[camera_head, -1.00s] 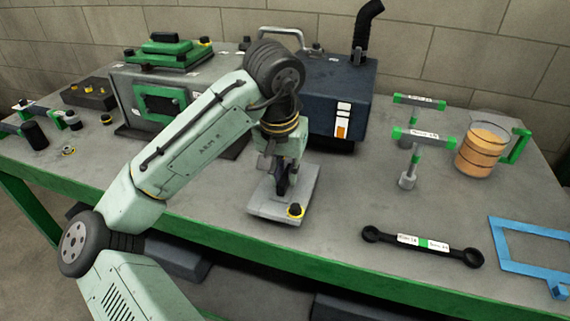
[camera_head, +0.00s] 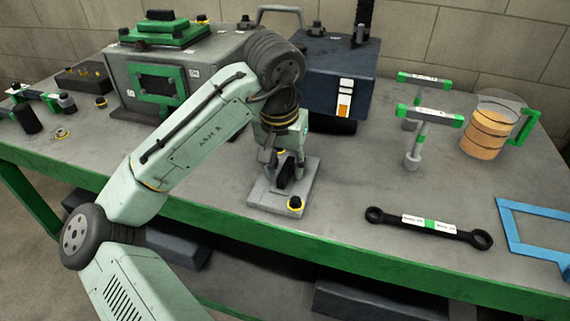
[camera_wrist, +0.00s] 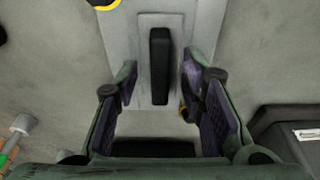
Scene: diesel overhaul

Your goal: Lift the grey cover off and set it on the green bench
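The grey cover (camera_head: 266,198) is a flat plate with a black bar handle and a yellow-ringed black knob (camera_head: 295,203) at its front. It lies on the near part of the green-edged bench (camera_head: 365,176). My gripper (camera_head: 286,178) points down over the cover and partly hides the handle. In the wrist view my gripper (camera_wrist: 158,82) is open, with one finger on each side of the black handle (camera_wrist: 159,62). A gap shows between the handle and both fingers. The cover's plate (camera_wrist: 190,28) shows beneath them.
A grey block with green frames (camera_head: 120,78) stands at the back left. A dark blue box (camera_head: 325,75) stands behind my gripper.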

